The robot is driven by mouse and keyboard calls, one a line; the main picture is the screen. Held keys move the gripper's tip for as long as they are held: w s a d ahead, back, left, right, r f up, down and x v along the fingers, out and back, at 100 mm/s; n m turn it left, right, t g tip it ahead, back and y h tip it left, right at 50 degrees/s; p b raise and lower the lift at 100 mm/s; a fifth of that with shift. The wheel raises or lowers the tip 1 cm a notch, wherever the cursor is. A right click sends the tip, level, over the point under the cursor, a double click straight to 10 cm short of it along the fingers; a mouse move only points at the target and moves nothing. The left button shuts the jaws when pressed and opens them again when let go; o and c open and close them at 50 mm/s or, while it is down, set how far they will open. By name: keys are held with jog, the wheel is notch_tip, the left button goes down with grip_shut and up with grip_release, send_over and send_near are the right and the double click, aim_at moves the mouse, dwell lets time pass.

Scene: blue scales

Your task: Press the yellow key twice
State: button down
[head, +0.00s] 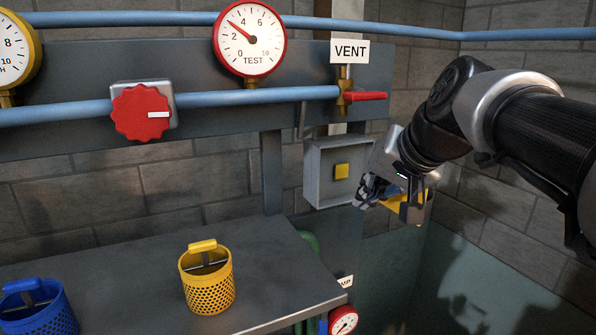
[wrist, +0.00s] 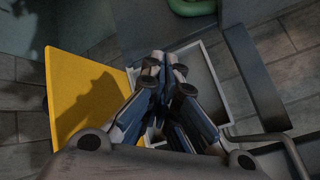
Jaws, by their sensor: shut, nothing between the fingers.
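Whether the fingertips touch the box cannot be told. In the wrist view the shut fingers (wrist: 168,72) point at the pale-rimmed box (wrist: 212,75) and hide the key. A yellow panel (wrist: 85,95) stands beside the box; part of it (head: 408,207) shows behind my gripper in the head view.
A red-handled valve (head: 365,96) and blue pipe (head: 245,96) run above the box. A red knob (head: 141,112) and TEST gauge (head: 249,38) are left. A yellow basket (head: 207,285) and blue basket (head: 38,312) stand on the grey bench (head: 130,250). A red gauge (head: 343,321) sits low.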

aim_at(341, 171)
jog(key=shift+s, duration=0.1)
jog(key=s+d+p, duration=0.1)
jog(key=s+d, duration=0.1)
jog(key=s, duration=0.2)
jog(key=shift+w+a+p, duration=0.65)
jog(key=shift+w+p, duration=0.05)
jog(key=shift+w, duration=0.75)
jog(key=shift+w+a+p, duration=0.65)
jog(key=shift+w, duration=0.85)
jog(key=shift+w+a+p, duration=0.65)
jog(key=shift+w+p, duration=0.05)
jog(key=shift+w, duration=0.75)
jog(key=shift+w, duration=0.1)
jog(key=shift+w+a, duration=0.15)
jog(key=shift+w, duration=0.15)
jog(key=shift+w+a+p, duration=0.15)
jog(key=shift+w+p, duration=0.15)
jog(key=shift+s, duration=0.15)
jog(key=shift+s+d+b, duration=0.3)
jog(key=shift+s+b, duration=0.2)
jog(key=shift+s, duration=0.1)
